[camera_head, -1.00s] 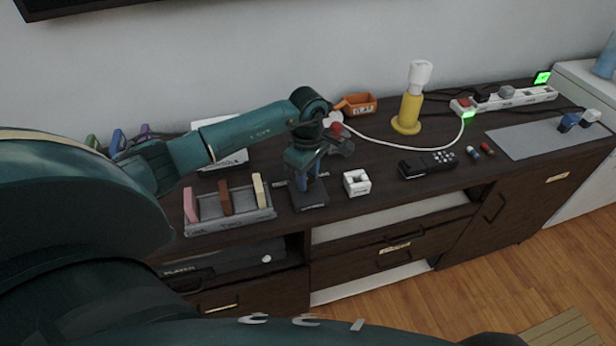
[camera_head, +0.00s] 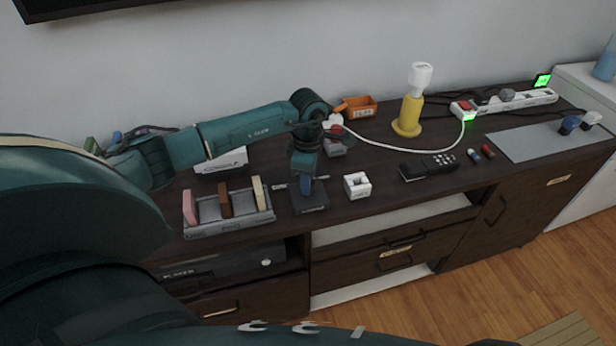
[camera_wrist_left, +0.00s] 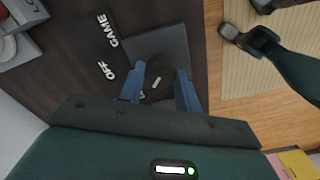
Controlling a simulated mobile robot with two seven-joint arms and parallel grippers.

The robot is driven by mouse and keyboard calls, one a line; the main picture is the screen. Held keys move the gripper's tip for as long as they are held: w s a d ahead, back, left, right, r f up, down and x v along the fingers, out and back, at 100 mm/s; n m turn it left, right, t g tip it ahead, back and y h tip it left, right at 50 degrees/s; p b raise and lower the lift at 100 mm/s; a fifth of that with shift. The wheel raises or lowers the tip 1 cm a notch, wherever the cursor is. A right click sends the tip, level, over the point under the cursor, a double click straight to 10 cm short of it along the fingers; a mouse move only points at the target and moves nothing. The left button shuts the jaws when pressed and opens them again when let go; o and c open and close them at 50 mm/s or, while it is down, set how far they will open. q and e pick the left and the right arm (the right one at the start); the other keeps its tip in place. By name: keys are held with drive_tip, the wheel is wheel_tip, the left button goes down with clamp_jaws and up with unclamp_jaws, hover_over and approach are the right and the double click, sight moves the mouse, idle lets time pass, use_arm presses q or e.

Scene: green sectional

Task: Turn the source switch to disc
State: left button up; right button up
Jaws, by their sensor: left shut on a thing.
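The source switch is a dark square box (camera_head: 312,203) near the front of the cabinet, between the grey tray and a white block. In the left wrist view its plate (camera_wrist_left: 172,42) carries a round dark knob (camera_wrist_left: 157,70) with a pale mark. My left gripper (camera_head: 307,187) points down over the switch. Its blue fingers (camera_wrist_left: 158,92) are shut on the knob from both sides. The words GAME and OFF (camera_wrist_left: 108,44) show beside the plate; I see no disc label. Part of the knob is hidden by the fingers.
A grey tray (camera_head: 230,228) with upright coloured pieces stands left of the switch. A white block (camera_head: 357,185) stands close on its right, then a black remote-like device (camera_head: 429,167). A yellow lamp (camera_head: 409,117) stands farther back. The front cabinet edge is close.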

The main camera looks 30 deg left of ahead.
use_arm(q)
drive_tip(key=o, duration=1)
drive_tip(key=shift+c, duration=0.2)
wheel_tip(320, 180, up, 13)
drive_tip(key=shift+r+b, duration=0.15)
drive_tip(key=shift+b, duration=0.2)
